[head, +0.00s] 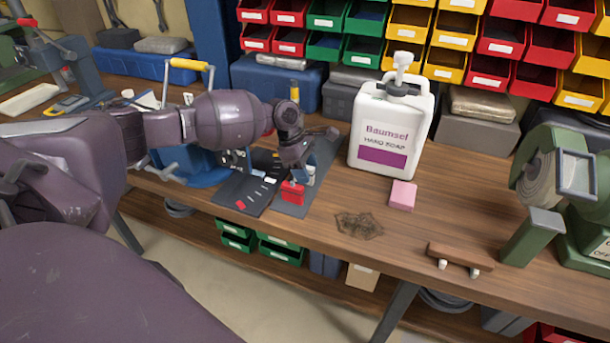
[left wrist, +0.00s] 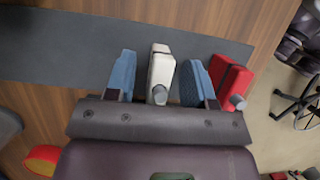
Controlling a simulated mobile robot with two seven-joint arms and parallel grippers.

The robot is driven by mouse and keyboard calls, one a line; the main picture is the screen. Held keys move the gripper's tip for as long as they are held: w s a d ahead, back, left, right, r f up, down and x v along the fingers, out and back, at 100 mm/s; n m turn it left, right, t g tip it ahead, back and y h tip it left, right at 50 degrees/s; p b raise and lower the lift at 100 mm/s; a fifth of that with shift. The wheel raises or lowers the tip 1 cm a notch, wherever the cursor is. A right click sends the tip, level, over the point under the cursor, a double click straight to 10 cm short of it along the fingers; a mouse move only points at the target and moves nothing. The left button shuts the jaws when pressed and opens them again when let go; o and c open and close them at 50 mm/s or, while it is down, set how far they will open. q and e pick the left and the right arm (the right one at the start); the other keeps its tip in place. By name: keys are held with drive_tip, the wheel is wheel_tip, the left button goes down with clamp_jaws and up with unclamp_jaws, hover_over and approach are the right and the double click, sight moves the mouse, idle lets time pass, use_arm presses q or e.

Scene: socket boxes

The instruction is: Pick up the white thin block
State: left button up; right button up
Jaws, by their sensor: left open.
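The white thin block (left wrist: 161,68) stands on a dark grey mat (left wrist: 60,50) in the left wrist view, with a small round knob on its near side. My left gripper (left wrist: 158,78) is open, with one blue finger on each side of the white block. Small gaps show between block and fingers. A red block (left wrist: 229,80) stands just outside the right finger. In the head view my left gripper (head: 305,167) reaches down over the mat, and the red block (head: 292,192) is beside it. The white block (head: 310,176) is mostly hidden there. My right gripper is not in view.
A large white soap jug (head: 392,130) and a pink block (head: 402,195) stand right of the gripper. A black board with small pieces (head: 248,185) lies to the left.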

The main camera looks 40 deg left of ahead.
use_arm(q)
drive_tip(key=shift+c, duration=0.3)
drive_tip(key=shift+f, duration=0.1)
clamp_jaws()
